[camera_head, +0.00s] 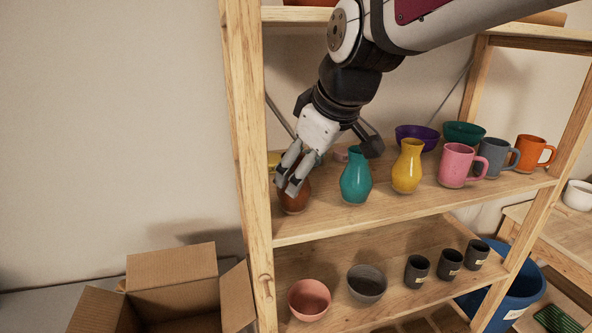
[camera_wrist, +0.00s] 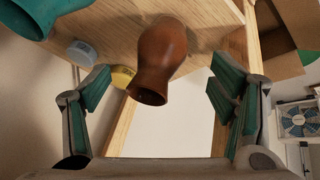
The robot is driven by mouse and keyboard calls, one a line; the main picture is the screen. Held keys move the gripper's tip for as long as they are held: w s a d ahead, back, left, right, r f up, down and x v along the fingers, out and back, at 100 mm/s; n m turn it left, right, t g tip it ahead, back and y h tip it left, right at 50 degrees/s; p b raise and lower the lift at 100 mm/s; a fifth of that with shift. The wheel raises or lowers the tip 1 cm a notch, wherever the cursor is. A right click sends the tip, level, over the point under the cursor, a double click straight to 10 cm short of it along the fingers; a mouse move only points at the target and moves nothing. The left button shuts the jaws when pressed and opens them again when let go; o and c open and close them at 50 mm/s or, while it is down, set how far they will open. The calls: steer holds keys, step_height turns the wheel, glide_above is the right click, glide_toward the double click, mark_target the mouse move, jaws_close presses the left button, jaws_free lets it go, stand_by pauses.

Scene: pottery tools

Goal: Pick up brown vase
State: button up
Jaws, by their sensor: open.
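The brown vase (camera_head: 294,198) stands on the middle shelf near its left post, partly hidden behind my gripper in the head view. In the wrist view the brown vase (camera_wrist: 160,60) appears upside down, its mouth toward my gripper. My gripper (camera_head: 287,184) is open at the vase, fingers pointing down. In the wrist view the gripper (camera_wrist: 160,95) has its fingers spread wide to the left and right of the vase, with gaps on both sides. I cannot tell whether any finger touches it.
A teal vase (camera_head: 355,178) stands just right of the brown one, then a yellow vase (camera_head: 408,168) and several mugs. A wooden post (camera_head: 250,150) is close on the left. A yellow item (camera_wrist: 122,76) and a grey round item (camera_wrist: 81,54) lie behind.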

mark_target(297, 205)
steer(key=p+x, duration=0.1)
steer(key=x, duration=0.7)
steer(key=shift+a+f, duration=0.2)
steer(key=shift+f, duration=0.05)
steer(key=c, duration=1.4)
